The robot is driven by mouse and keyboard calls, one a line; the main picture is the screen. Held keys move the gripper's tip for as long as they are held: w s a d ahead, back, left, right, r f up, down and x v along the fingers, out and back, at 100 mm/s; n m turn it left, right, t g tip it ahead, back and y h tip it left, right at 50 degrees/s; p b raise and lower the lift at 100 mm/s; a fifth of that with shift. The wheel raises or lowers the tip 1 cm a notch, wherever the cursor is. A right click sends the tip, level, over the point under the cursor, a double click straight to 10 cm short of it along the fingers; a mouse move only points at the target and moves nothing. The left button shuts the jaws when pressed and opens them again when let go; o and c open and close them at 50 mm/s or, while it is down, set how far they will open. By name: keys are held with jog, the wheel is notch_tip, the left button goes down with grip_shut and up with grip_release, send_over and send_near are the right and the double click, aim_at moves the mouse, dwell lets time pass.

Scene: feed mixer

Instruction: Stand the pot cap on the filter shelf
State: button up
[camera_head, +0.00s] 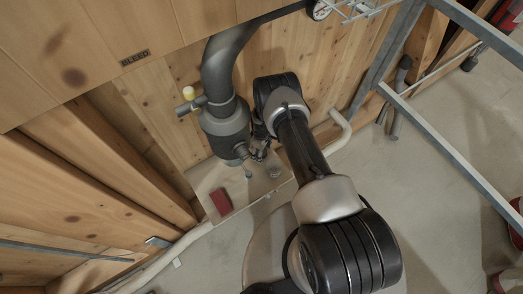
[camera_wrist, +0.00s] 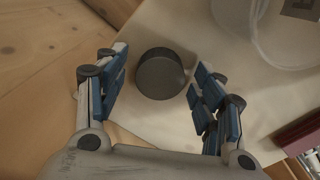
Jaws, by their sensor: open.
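The pot cap (camera_wrist: 161,74) is a dark grey round piece. In the wrist view it lies between the two fingers of my gripper (camera_wrist: 158,68), with a gap on each side. My gripper is open and no finger visibly touches the cap. Behind the cap is the pale top of the filter shelf (camera_wrist: 150,118), and the cap appears to rest on it. In the head view, the shelf (camera_head: 262,187) sits low against the wood wall. My gripper (camera_head: 261,153) is above it, small and partly hidden by my arm. I cannot make out the cap clearly there.
A dark grey filter pot (camera_head: 223,125) on a thick pipe hangs just left of my gripper, with a yellow-knobbed valve (camera_head: 189,93). A red block (camera_head: 221,201) lies at the shelf's left end and shows in the wrist view (camera_wrist: 300,135). A metal frame (camera_head: 440,130) stands right.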

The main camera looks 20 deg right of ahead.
notch_tip(320, 180, up, 12)
jog(key=p, duration=0.4)
dwell(0.7)
